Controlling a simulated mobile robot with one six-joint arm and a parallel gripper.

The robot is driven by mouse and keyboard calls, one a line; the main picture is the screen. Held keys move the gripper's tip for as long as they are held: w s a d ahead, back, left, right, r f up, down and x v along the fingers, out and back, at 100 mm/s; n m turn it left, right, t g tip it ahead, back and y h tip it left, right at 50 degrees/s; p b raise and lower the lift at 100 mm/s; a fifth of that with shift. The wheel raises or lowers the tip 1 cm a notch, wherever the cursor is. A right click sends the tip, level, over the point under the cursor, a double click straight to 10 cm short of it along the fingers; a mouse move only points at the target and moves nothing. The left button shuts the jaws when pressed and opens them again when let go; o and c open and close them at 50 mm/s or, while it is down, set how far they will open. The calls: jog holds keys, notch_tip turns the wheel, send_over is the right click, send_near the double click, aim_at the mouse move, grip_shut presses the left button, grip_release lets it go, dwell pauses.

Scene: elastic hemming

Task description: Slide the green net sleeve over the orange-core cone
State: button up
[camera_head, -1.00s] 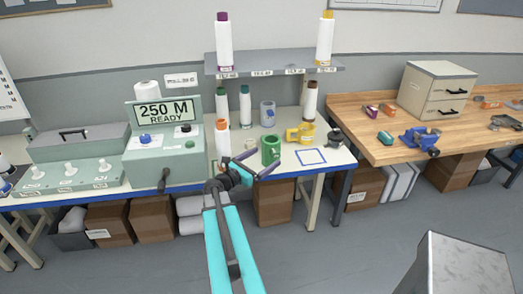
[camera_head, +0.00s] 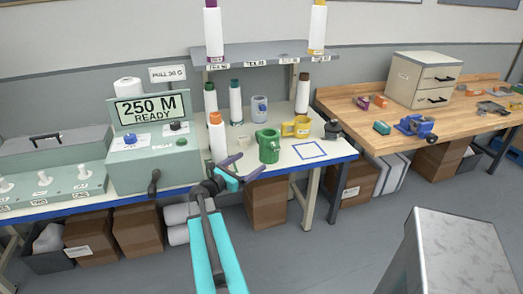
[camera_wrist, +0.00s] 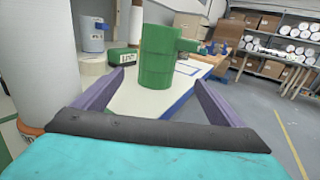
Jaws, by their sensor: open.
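The green net sleeve (camera_head: 268,147) stands upright on the white table, a short cylinder with a tab on its side. In the wrist view the sleeve (camera_wrist: 158,60) is ahead, lined up between the fingers but apart from them. The orange-core cone (camera_head: 217,140) is white with an orange top and stands left of the sleeve. In the wrist view a tall white cone (camera_wrist: 40,55) with orange at its base rises close by the left finger. My gripper (camera_head: 250,165) is open and empty, at the table's front edge, in front and left of the sleeve.
A yellow sleeve (camera_head: 298,127), a grey-blue sleeve (camera_head: 259,109) and a dark pot (camera_head: 333,130) stand near the green sleeve. Other white cones (camera_head: 235,100) stand behind. A blue square outline (camera_head: 309,150) on the table is empty. A green console (camera_head: 152,165) is at left.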

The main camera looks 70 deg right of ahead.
aim_at(262, 152)
jog(key=shift+w, duration=0.2)
jog(key=shift+d+p, duration=0.3)
jog(key=shift+d, duration=0.1)
jog(key=shift+p+x, duration=1.15)
jog(key=shift+x, duration=2.6)
jog(key=p+x, duration=0.2)
jog(key=x, duration=0.1)
jog(key=shift+d+r+p, duration=0.15)
jog(key=shift+p, duration=0.15)
jog(key=shift+p+x, duration=0.3)
jog(key=shift+x, duration=0.65)
jog(key=shift+s, duration=0.15)
jog(key=c, duration=1.1)
